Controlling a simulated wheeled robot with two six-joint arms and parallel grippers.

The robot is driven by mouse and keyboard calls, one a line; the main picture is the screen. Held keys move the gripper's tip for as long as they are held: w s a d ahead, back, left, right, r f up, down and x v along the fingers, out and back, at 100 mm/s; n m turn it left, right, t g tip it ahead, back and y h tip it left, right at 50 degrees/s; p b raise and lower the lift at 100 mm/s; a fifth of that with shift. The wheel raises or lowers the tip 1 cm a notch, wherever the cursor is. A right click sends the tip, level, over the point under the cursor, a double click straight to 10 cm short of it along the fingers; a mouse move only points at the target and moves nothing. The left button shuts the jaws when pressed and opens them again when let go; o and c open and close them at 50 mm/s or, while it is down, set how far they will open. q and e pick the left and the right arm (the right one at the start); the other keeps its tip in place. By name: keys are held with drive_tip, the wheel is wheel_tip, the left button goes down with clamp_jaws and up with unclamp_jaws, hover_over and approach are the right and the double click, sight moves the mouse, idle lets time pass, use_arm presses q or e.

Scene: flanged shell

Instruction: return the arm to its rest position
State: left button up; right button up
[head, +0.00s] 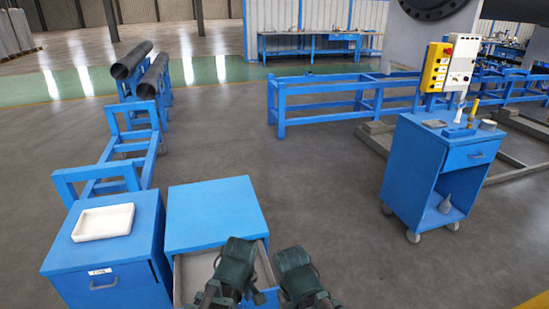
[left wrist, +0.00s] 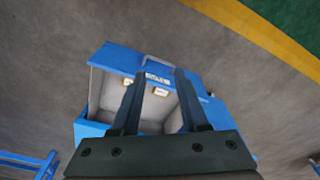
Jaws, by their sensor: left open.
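My left gripper (left wrist: 158,78) shows in the left wrist view with its two dark fingers apart and nothing between them. It points down over an open drawer (left wrist: 108,92) of a blue cabinet. Two small pale pieces (left wrist: 160,92) show inside the drawer near its labelled front. In the head view my left arm (head: 235,265) is at the bottom centre, in front of the middle blue cabinet (head: 212,215) with its open drawer (head: 190,270).
A blue cabinet with a handle (head: 105,270) carries a white tray (head: 104,222) at left. A blue trolley (head: 440,175) with a control box (head: 437,68) stands at right. Pipes (head: 132,60) lie on a blue stand behind left. The floor between is clear.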

use_arm(q)
drive_tip(key=s+d+r+m+g+p, duration=0.1)
drive_tip(key=s+d+r+m+p, duration=0.2)
drive_tip(key=s+r+m+p, duration=0.2)
wheel_tip(320, 180, up, 5)
drive_tip(key=m+p, duration=0.3)
drive_tip(key=m, duration=0.4)
drive_tip(key=shift+d+m, duration=0.2)
drive_tip(key=shift+m, duration=0.1)
use_arm(e)
wheel_tip(320, 180, up, 10)
use_arm(q)
drive_tip(key=shift+a, duration=0.1)
use_arm(e)
drive_tip(key=shift+a, duration=0.1)
